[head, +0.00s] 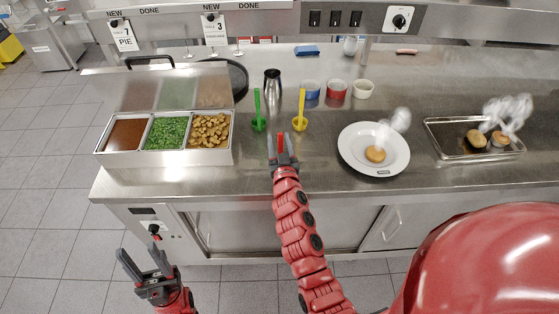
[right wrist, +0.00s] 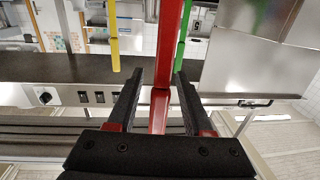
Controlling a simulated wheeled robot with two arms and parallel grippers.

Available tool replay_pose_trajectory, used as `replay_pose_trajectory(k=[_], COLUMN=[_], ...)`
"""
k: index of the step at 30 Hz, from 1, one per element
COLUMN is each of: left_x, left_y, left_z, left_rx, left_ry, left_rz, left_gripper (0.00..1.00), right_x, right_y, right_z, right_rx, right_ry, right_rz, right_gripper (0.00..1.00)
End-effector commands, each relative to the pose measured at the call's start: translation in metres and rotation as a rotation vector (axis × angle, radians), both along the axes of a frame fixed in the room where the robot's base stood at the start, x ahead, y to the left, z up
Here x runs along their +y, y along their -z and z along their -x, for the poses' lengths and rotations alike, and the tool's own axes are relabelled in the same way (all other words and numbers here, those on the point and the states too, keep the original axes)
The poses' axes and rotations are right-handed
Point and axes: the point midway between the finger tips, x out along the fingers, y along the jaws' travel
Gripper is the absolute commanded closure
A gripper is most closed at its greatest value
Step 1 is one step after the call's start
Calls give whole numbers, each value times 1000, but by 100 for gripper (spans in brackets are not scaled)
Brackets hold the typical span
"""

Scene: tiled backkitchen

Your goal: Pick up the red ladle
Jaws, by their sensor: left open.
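The ladle's bowl is hidden behind my gripper in the head view. My left gripper (head: 146,262) is open and empty, low in front of the counter.
The green ladle (head: 258,112) and yellow ladle (head: 300,110) stand close on either side. A food container (head: 164,160) is at left, a white plate (head: 358,162) and metal tray (head: 444,150) at right.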

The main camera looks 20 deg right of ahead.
Motion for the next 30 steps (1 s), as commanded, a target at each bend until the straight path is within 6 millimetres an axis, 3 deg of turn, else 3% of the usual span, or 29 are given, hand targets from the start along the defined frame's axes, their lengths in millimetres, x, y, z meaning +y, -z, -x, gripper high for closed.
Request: replay_pose_trajectory(k=[1, 8, 23, 30], left_x=[0, 0, 0, 0], left_y=[0, 0, 0, 4], left_z=[0, 0, 0, 0], left_rx=[0, 0, 0, 0], left_ry=[0, 0, 0, 0], left_rz=[0, 0, 0, 0], left_gripper=[50, 50, 50, 50], right_x=[0, 0, 0, 1], right_y=[0, 0, -3, -24], right_z=[0, 0, 0, 0], right_rx=[0, 0, -1, -8], right_ry=[0, 0, -1, -3], right_rz=[0, 0, 0, 1], right_gripper=[60, 100, 100, 100])
